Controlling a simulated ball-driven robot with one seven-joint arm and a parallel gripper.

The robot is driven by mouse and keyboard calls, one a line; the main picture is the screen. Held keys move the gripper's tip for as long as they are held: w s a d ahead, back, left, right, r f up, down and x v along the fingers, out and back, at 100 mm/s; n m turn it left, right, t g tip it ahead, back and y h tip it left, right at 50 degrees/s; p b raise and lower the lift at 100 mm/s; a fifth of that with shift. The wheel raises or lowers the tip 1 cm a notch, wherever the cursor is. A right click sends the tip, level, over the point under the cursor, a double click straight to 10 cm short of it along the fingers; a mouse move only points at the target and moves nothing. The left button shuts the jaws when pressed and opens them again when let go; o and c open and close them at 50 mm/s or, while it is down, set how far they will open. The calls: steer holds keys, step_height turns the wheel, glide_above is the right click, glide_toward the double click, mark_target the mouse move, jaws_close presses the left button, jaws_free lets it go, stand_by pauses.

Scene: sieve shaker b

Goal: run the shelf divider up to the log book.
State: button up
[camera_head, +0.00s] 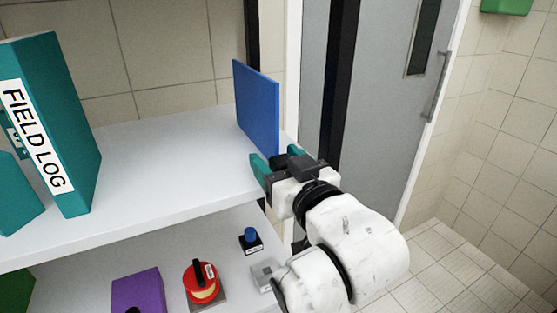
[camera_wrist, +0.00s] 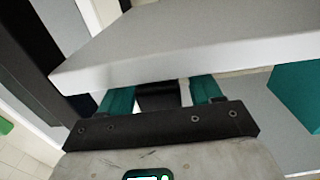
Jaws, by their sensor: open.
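The shelf divider is a blue upright panel (camera_head: 257,108) near the right end of the white upper shelf (camera_head: 160,160). The log book is a teal binder (camera_head: 75,135) labelled FIELD LOG, standing at the left of that shelf with bare shelf between the two. My gripper (camera_head: 277,158) is open at the shelf's right front corner, just below and in front of the divider in the picture. Whether it touches anything is not clear. In the wrist view the teal fingers (camera_wrist: 162,92) are spread beside the pale shelf edge (camera_wrist: 160,75); the divider cannot be made out there.
A smaller teal object (camera_head: 15,195) stands left of the log book. A grey door (camera_head: 390,110) and open tiled floor (camera_head: 450,265) lie right.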

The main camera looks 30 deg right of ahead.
mark_target(137, 212)
jaws_close()
stand_by(0.5)
steer(key=a+b, duration=0.3)
steer(key=a, duration=1.9)
steer(key=shift+a, duration=0.3)
jaws_free()
steer(key=s+b, duration=0.1)
steer(key=s, duration=1)
